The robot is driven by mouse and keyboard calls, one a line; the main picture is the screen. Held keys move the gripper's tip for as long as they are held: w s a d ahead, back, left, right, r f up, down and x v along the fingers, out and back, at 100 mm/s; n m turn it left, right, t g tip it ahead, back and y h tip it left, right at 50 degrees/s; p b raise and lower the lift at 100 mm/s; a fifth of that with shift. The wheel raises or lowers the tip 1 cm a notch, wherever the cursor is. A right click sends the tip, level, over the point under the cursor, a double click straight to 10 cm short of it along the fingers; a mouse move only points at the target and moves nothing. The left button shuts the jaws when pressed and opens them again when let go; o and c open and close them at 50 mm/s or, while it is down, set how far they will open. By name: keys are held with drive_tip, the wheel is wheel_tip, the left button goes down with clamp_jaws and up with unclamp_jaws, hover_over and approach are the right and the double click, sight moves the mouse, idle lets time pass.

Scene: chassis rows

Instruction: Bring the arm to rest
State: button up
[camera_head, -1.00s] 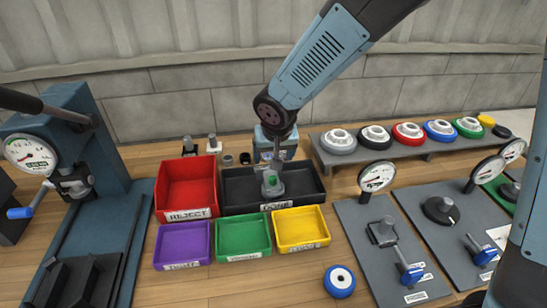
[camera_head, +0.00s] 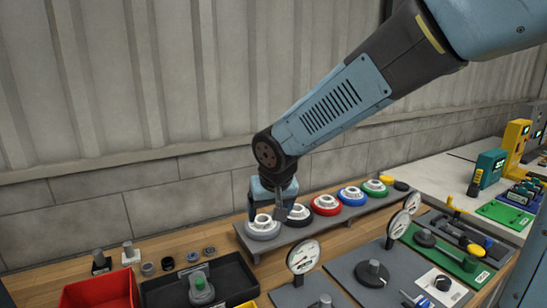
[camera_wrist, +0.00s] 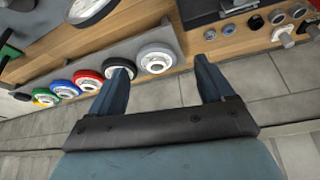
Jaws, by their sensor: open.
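My gripper (camera_wrist: 162,78) shows in the wrist view with its two blue fingers apart and nothing between them. In the head view my gripper (camera_head: 270,210) hangs at the left end of the grey shelf, in front of the wall, overlapping the grey and black wheel-like parts. Whether it touches them cannot be told. A part with a green patch (camera_head: 201,288) stands in the black tray (camera_head: 232,268), apart from my gripper.
The grey shelf (camera_head: 330,222) holds a row of coloured round parts, including a red one (camera_head: 326,205). Dial gauges (camera_head: 303,256) stand in front. A red bin (camera_head: 98,292) is at lower left. The wall (camera_head: 130,100) is close behind.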

drive_tip(key=s+d+r+m, duration=0.1)
drive_tip(key=s+d+r, duration=0.15)
drive_tip(key=d, duration=0.55)
drive_tip(key=s+d+r+m, duration=0.1)
drive_tip(key=s+d+r, duration=0.1)
drive_tip(key=d+r, duration=0.35)
drive_tip(key=s+d+r+m+t+h, duration=0.1)
drive_tip(key=s+d, duration=0.9)
drive_tip(key=d, duration=0.1)
drive_tip(key=shift+s+r, duration=0.15)
drive_tip(key=shift+s, duration=0.25)
drive_tip(key=shift+d, duration=0.1)
